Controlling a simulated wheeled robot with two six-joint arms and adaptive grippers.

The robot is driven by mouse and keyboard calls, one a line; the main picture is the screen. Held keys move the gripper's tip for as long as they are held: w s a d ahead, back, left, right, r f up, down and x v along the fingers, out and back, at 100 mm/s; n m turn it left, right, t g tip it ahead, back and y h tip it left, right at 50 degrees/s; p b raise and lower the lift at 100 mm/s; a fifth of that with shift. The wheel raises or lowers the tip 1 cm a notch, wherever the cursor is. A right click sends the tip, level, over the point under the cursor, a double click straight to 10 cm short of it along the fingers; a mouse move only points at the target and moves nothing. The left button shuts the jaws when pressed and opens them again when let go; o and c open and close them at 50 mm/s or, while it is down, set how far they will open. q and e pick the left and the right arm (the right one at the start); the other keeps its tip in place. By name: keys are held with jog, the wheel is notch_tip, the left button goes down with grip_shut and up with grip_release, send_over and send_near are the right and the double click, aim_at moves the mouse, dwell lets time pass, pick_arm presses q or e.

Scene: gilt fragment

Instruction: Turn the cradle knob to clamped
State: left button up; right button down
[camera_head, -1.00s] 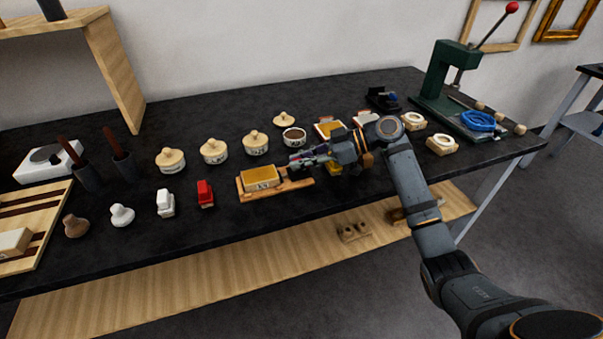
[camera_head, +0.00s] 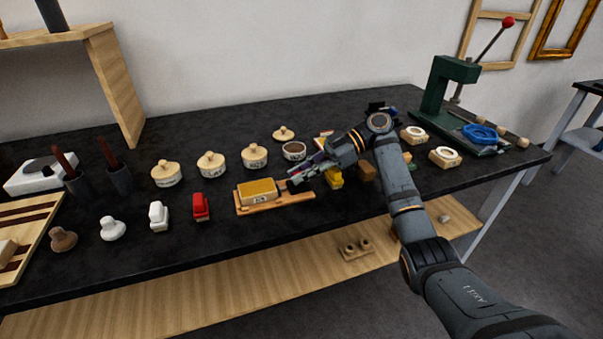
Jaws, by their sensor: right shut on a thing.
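The cradle (camera_head: 245,209) is a low wooden base near the front of the dark bench. A gold-topped block (camera_head: 258,187) with small dark lettering on its front sits on its left part. My right gripper (camera_head: 293,181) reaches in from the right at the cradle's right part, beside the block. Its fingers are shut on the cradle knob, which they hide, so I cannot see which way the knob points. My left gripper is not in view.
Lidded pots (camera_head: 211,164) and an open pot (camera_head: 294,151) stand behind the cradle. A red stamp-like piece (camera_head: 200,207) and a white one (camera_head: 159,215) stand to its left. A yellow piece (camera_head: 335,180) lies right of the gripper. A green press (camera_head: 445,95) stands farther right.

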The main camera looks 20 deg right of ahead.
jog(key=shift+f, duration=0.2)
jog(key=c, duration=1.4)
grip_release()
jog(key=shift+o, duration=0.2)
jog(key=shift+r, duration=0.1)
notch_tip(320, 180, up, 10)
